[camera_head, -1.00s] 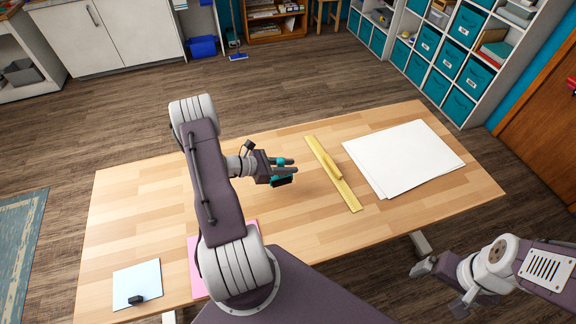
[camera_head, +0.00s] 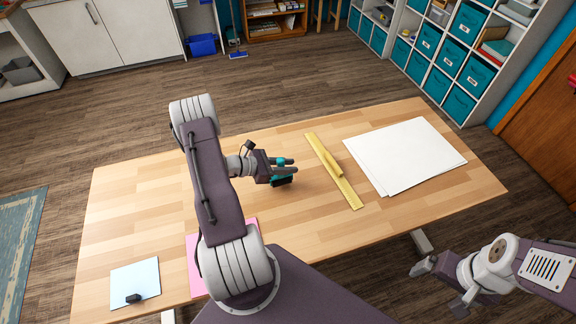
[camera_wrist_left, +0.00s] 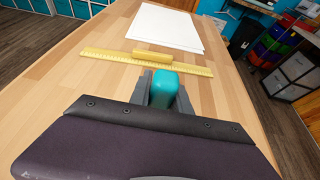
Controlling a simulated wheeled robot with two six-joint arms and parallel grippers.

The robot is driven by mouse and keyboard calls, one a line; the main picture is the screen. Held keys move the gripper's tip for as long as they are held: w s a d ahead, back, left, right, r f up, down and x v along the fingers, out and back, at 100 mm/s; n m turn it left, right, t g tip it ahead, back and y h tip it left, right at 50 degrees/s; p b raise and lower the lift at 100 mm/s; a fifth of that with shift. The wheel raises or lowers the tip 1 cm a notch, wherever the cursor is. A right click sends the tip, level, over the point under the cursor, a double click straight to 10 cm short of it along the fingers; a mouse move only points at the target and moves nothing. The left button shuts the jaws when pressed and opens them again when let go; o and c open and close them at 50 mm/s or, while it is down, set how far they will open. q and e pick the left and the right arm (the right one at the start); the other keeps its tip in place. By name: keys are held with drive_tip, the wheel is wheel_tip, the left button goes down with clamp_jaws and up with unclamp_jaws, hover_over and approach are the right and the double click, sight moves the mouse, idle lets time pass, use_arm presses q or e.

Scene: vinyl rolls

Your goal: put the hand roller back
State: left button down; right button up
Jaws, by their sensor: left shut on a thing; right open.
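The hand roller (camera_head: 282,182) has a teal handle and a dark roller part. My left gripper (camera_head: 287,168) is shut on it and holds it over the middle of the table; the gap to the tabletop is hard to judge. In the left wrist view the teal handle (camera_wrist_left: 164,90) sits between the two grey fingers, and the roller part is hidden. My right gripper (camera_head: 440,285) is open and empty, off the table's front right edge.
A yellow ruler with a raised grip (camera_head: 335,172) lies right of my left gripper. White sheets (camera_head: 405,157) lie farther right. A pink sheet (camera_head: 193,270) is partly behind my arm. A light blue sheet (camera_head: 135,278) bears a small black block (camera_head: 133,298). The wooden tabletop (camera_head: 130,205) is clear at left.

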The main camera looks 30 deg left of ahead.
use_arm(q)
drive_tip(key=shift+f, duration=0.1)
drive_tip(key=shift+f+b, duration=0.55)
drive_tip(key=shift+b, duration=0.1)
drive_tip(key=shift+f, duration=0.15)
idle(0.3)
drive_tip(key=c, duration=1.1)
unclamp_jaws()
drive_tip(key=o, duration=1.1)
